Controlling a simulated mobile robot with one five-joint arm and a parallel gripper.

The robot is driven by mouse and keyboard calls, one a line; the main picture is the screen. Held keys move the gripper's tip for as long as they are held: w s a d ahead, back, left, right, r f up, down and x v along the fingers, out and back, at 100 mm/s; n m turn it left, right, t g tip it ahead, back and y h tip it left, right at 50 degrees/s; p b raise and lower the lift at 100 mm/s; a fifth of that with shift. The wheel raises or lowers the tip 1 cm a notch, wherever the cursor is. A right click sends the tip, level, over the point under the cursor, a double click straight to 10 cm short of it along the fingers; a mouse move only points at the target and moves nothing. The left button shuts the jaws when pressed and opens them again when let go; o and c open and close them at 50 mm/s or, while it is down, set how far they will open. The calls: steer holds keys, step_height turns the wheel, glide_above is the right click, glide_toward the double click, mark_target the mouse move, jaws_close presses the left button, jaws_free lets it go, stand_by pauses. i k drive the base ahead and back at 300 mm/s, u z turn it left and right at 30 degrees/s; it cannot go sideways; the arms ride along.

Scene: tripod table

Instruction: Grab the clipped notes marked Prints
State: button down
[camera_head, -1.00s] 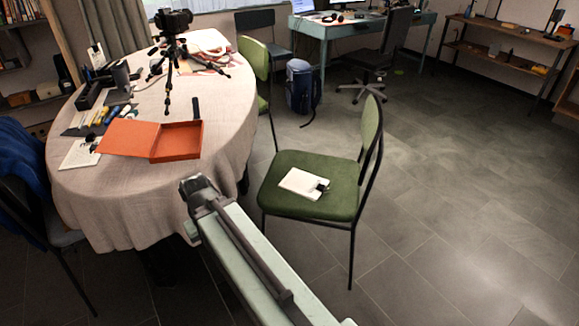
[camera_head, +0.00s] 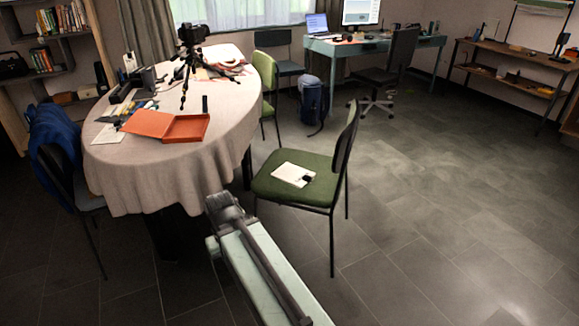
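A white stack of notes with a black clip (camera_head: 294,174) lies flat on the seat of the green chair (camera_head: 270,190), right of the table. Another white sheet (camera_head: 108,135) lies at the left edge of the round table, by the orange box. A further pale upright item (camera_head: 130,63) stands at the table's back left. No writing is legible on any of them, so I cannot tell which is marked Prints. My arm reaches up from the bottom middle, and its dark end is in front of the chair, left of the seat. No gripper fingers show.
The round table (camera_head: 140,180) has a pale cloth and carries an open orange box (camera_head: 185,128), a camera on a tripod (camera_head: 193,35) and small tools. Open tiled floor (camera_head: 440,220) lies to the right.

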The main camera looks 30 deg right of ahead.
mark_target(298, 176)
steer(key=u, duration=0.4)
steer(key=i, duration=0.9)
